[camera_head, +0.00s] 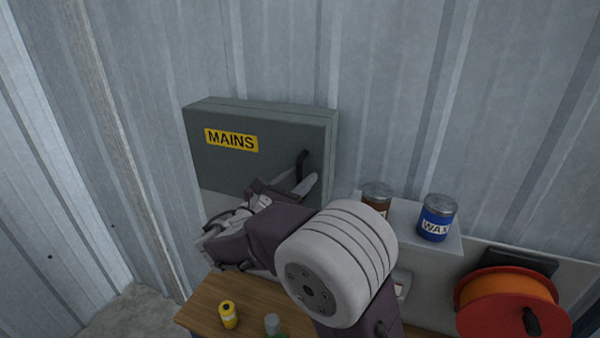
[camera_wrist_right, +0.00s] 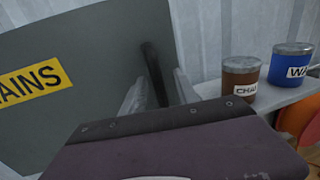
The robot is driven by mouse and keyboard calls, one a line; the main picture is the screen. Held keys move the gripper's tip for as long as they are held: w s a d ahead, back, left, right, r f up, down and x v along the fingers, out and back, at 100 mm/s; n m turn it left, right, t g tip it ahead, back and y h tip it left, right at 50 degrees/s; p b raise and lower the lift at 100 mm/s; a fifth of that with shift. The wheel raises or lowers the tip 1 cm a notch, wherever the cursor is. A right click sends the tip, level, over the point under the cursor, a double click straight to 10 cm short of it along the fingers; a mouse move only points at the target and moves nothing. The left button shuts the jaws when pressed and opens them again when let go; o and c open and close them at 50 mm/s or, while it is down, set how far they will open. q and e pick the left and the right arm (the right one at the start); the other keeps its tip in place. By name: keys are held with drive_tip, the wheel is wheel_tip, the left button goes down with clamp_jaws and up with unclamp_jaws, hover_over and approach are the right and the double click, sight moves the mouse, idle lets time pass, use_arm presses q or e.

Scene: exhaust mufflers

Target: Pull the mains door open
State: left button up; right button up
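The mains door (camera_head: 220,165) is the dark grey-green front of a wall box with a yellow MAINS label; it looks shut. It also shows in the right wrist view (camera_wrist_right: 75,115). Its black upright handle (camera_head: 302,164) is near the door's right edge, and it shows in the right wrist view (camera_wrist_right: 153,72). My right gripper (camera_head: 298,187) is at the handle's lower part. In the right wrist view its two pale fingers (camera_wrist_right: 160,92) stand apart, one on each side of the handle, with a gap showing. My arm hides the door's lower right part. My left gripper is not in view.
A brown tin (camera_head: 377,194) and a blue WAX tin (camera_head: 437,218) stand on a light shelf (camera_head: 405,232) right of the box. An orange reel (camera_head: 510,303) is at the lower right. A yellow container (camera_head: 228,315) stands on the wooden bench (camera_head: 205,301) below.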

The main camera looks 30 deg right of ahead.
drive_tip(key=shift+d+r, duration=0.1)
drive_tip(key=shift+d, duration=0.05)
drive_tip(key=shift+w, duration=0.2)
drive_tip(key=c, duration=0.4)
clamp_jaws()
idle(0.8)
